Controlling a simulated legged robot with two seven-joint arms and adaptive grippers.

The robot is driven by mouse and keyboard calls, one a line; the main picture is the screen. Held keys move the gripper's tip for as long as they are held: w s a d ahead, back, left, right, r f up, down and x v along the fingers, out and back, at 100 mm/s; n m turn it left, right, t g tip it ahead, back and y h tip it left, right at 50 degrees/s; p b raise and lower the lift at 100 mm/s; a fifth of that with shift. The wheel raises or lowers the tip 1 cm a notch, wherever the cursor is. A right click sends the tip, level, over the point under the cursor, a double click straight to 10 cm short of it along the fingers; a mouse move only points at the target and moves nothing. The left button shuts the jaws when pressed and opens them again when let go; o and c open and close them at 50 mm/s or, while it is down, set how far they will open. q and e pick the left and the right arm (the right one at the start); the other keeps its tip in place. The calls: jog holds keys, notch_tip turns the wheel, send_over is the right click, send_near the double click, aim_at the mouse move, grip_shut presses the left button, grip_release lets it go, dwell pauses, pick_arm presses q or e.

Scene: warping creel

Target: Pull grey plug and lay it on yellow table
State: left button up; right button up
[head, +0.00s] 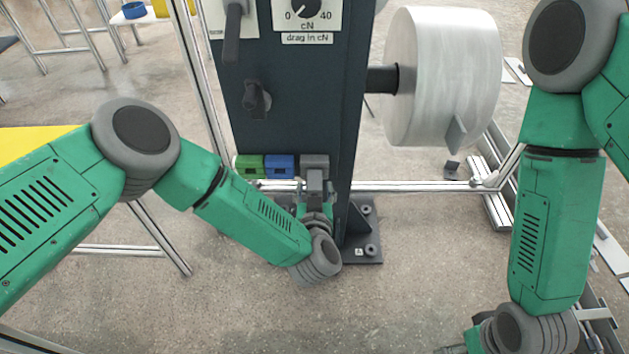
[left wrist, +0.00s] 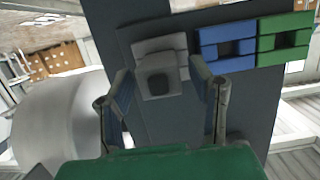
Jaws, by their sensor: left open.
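The grey plug (head: 315,161) sits in the dark column, at the right end of a row with a green and a blue block. In the left wrist view the grey plug (left wrist: 160,75) shows a dark square in its face. My left gripper (head: 314,182) is just below and in front of the plug in the head view. In the left wrist view its open fingers (left wrist: 162,98) stand on either side of the plug, with gaps showing. The yellow table (head: 35,143) is at the left, partly behind my left arm. My right gripper's fingers are outside the picture.
The blue block (head: 279,167) and green block (head: 249,167) are close beside the plug. The dark column (head: 300,100) carries a dial and levers. A large white spool (head: 440,75) stands out to its right. A metal rail (head: 410,186) runs low across.

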pick_arm(q)
grip_shut()
jog(key=shift+s, duration=0.15)
jog(key=shift+s+p, duration=0.5)
dwell(0.4)
jog(key=p+v, duration=0.2)
jog(key=shift+s+f, duration=0.1)
jog(key=shift+s, duration=0.35)
jog(key=shift+s+f, duration=0.1)
jog(key=shift+s, duration=0.1)
